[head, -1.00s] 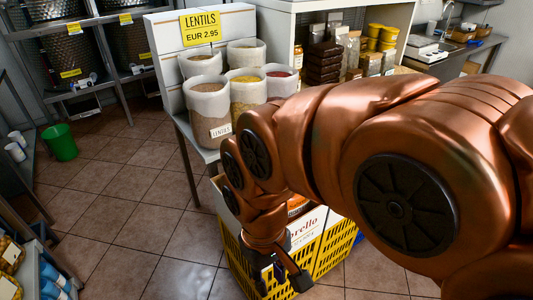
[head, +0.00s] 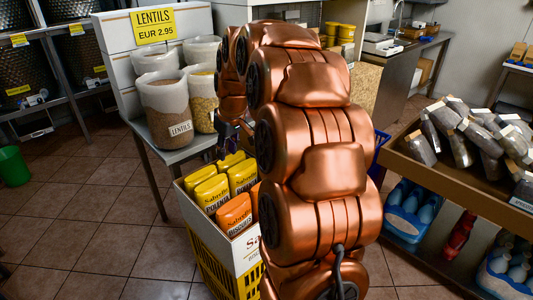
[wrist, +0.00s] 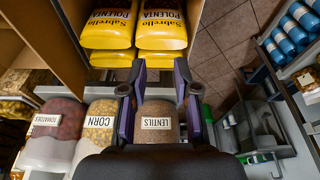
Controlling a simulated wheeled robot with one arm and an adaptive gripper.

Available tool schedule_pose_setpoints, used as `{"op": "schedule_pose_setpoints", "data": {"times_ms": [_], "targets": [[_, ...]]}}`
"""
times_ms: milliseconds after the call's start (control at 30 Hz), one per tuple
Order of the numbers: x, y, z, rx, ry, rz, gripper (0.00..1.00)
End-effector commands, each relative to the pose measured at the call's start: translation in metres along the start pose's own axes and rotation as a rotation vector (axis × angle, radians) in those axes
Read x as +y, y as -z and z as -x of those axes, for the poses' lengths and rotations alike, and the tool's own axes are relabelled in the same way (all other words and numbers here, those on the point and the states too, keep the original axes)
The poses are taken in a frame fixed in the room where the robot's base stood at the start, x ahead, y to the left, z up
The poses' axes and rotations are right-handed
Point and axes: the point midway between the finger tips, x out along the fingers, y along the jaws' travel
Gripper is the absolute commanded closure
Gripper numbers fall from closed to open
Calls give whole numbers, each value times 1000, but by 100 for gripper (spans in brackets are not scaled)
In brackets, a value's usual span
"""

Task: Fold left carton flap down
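The white carton (head: 249,248) sits in a yellow crate and holds yellow polenta packs (head: 211,193) and orange biscuit packs (head: 234,214). Its left wall (head: 194,213) shows in the head view; I cannot make out a separate left flap there. In the wrist view the polenta packs (wrist: 161,32) are at the top, with a brown board (wrist: 52,30) to their left; I cannot tell whether it is a flap. My gripper (wrist: 160,75) is open and empty. In the head view my gripper (head: 234,134) is near the carton's far side, partly hidden by my arm.
The yellow crate (head: 208,262) stands on the tiled floor. The lentils sack (head: 166,108) stands on a table behind the carton; the corn sack (wrist: 97,126) is beside it in the wrist view. A shelf with packs (head: 452,178) is at the right.

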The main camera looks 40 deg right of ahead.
Motion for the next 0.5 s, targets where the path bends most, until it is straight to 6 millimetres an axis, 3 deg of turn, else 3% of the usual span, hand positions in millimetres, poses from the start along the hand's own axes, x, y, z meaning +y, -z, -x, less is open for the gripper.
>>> {"op": "schedule_pose_setpoints", "data": {"times_ms": [33, 300, 500], "targets": [[25, 4, -17, 13, -12, -9, 70], [146, 19, -53, 95, -104, -22, 70], [198, 16, -65, 121, -153, -24, 70]]}}
